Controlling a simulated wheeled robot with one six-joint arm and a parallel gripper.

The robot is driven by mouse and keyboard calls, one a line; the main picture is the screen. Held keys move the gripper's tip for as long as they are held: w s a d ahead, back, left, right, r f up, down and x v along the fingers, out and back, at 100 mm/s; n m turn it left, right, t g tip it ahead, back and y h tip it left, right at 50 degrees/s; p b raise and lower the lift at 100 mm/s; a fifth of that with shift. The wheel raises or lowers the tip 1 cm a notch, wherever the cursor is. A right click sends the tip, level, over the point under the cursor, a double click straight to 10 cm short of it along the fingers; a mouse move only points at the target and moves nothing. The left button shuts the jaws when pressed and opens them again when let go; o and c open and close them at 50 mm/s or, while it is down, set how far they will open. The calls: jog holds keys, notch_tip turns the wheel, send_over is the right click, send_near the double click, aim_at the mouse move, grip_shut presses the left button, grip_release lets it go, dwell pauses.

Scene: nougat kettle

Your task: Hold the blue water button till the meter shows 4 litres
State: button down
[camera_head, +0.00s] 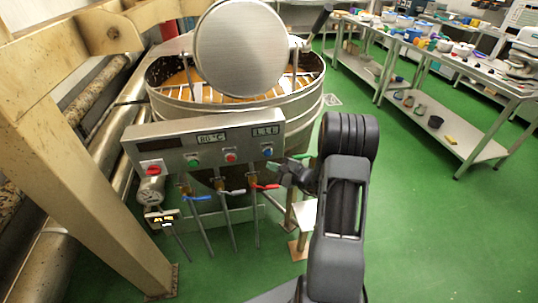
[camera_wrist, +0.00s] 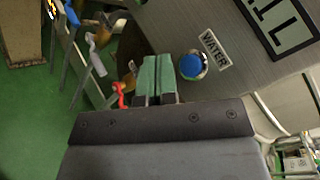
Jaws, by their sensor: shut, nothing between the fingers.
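The blue water button (camera_head: 267,152) sits at the right end of the grey control panel (camera_head: 160,143). In the wrist view the blue button (camera_wrist: 190,66) is next to a WATER label (camera_wrist: 215,48). The meter display (camera_head: 265,131) is above it in the head view; its small digits look like 1.1 L, but I cannot read them surely. The wrist view shows only part of the meter (camera_wrist: 278,22). My gripper (camera_head: 275,166) is shut and empty. In the wrist view its green fingertips (camera_wrist: 157,62) are beside the button, to its left, apparently not on it.
A green button (camera_head: 193,162) and a red button (camera_head: 231,157) share the panel, with a red knob (camera_head: 151,170) at left. Valves with blue, white and red handles (camera_head: 265,186) hang below. The large kettle (camera_head: 300,105) stands behind. Green floor is open at right.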

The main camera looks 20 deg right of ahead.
jog(key=shift+s+a, duration=0.2)
jog(key=shift+s, duration=0.7)
jog(key=s+a+f+n+g, duration=0.1)
jog(key=s+a+n+g, duration=0.7)
jog(key=s+g, duration=0.5)
jog(key=s+a+r+n+t+h, duration=0.1)
jog(key=s+r+n+h, duration=0.2)
jog(key=r+n+h, duration=0.1)
jog(key=s+a+r+n+t+h, duration=0.1)
jog(key=s+r+n+h, duration=0.3)
jog(key=r+n, duration=0.3)
notch_tip(320, 180, up, 2)
jog(key=shift+r+n+h, duration=0.1)
jog(key=shift+n+h, duration=0.2)
jog(key=shift+h, duration=0.5)
